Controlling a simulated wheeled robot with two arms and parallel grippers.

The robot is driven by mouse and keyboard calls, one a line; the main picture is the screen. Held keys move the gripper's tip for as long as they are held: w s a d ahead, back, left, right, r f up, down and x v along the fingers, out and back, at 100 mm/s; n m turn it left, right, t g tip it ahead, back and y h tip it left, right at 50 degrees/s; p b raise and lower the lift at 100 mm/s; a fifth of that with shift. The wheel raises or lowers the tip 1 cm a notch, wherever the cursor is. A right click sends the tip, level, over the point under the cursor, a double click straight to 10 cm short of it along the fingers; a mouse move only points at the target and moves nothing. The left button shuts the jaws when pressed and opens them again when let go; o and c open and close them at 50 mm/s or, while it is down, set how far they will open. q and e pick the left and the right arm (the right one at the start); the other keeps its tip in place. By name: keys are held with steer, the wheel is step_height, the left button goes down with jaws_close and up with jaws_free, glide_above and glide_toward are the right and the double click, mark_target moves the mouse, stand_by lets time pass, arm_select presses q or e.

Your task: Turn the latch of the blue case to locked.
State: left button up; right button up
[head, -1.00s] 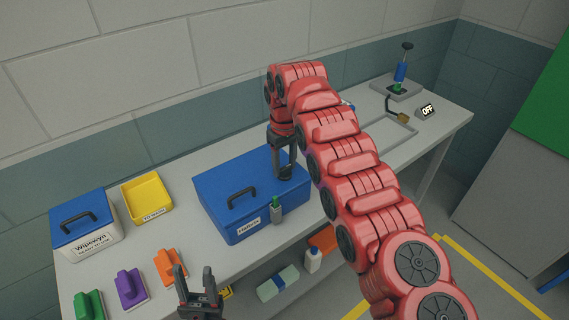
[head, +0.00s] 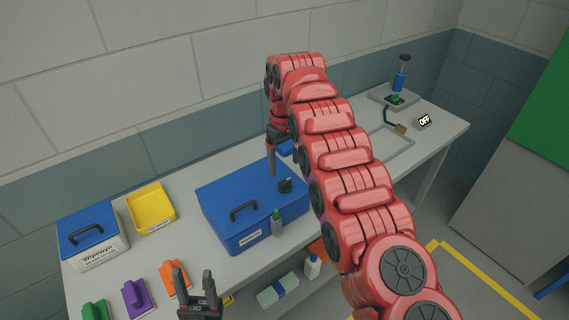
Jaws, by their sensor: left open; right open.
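The blue case (head: 240,190) stands on the bench in the middle, lid down, with a black carry handle (head: 243,208) on top and a label on its front. A dark knob (head: 286,185) sits at the lid's right part. A grey latch-like piece with a green upper part (head: 277,222) is at the case's front; I cannot tell which way it is turned. My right gripper (head: 280,166) is open and empty above the lid, close behind the knob, partly hidden by my arm. My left gripper (head: 194,280) is open and empty in front of the bench.
A white box with a blue lid (head: 85,228) and a yellow bin (head: 151,209) stand left of the case. Orange (head: 175,278), purple (head: 136,297) and green (head: 95,312) handled blocks lie along the front edge. A shelf below holds a bottle (head: 312,267).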

mark_target(285, 181)
step_height(285, 181, up, 11)
steer(key=p, duration=0.9)
